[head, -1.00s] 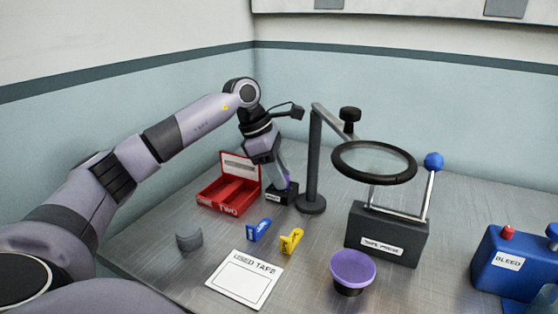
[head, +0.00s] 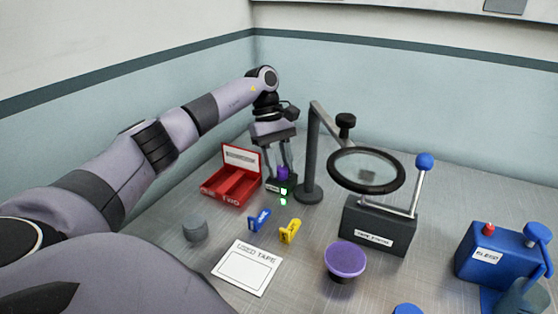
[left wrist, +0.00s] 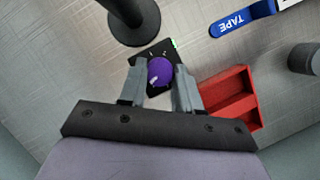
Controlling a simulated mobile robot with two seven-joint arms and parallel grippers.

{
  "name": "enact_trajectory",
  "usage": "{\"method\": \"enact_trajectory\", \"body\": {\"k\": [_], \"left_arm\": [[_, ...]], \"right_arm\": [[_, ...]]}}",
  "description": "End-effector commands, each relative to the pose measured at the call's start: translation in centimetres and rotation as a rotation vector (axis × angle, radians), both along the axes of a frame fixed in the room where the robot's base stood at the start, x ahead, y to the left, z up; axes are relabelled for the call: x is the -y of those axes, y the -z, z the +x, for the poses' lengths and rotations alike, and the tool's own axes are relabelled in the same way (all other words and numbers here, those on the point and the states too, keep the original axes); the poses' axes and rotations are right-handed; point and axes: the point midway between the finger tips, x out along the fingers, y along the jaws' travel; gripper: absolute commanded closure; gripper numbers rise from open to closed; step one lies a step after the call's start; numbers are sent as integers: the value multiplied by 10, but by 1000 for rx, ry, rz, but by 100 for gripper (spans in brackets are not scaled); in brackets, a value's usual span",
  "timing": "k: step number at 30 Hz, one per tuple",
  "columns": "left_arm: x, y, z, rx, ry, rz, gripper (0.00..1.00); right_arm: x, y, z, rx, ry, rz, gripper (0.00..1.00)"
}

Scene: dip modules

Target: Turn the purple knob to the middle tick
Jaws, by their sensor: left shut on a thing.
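The purple knob (head: 283,172) sits on a small black box (head: 272,188) at the back of the table, next to the magnifier stand. In the left wrist view the knob (left wrist: 160,71) shows from above, with a white mark on its lower left side and small pale ticks on the box around it. My left gripper (head: 282,178) points down from above with one finger on each side of the knob, shut on it. Green lights (head: 284,191) glow at the box's front right. Which tick the mark meets, I cannot tell. My right gripper is not in view.
A red tray (head: 228,187) stands close left of the box. The magnifier stand (head: 309,170) is close on its right. A blue piece (head: 259,219), a yellow piece (head: 290,231), a white card (head: 247,267) and a purple-topped button (head: 345,259) lie nearer.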

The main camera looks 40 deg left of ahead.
Motion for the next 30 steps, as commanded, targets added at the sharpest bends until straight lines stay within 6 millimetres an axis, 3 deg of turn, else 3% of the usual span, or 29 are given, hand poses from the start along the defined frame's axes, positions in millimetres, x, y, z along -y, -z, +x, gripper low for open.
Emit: {"method": "enact_trajectory", "body": {"k": [15, 30], "left_arm": [[2, 0, 3, 4, 317, 0, 98], [1, 0, 3, 3, 366, 1, 98]], "right_arm": [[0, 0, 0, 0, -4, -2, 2], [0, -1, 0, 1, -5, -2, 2]]}}
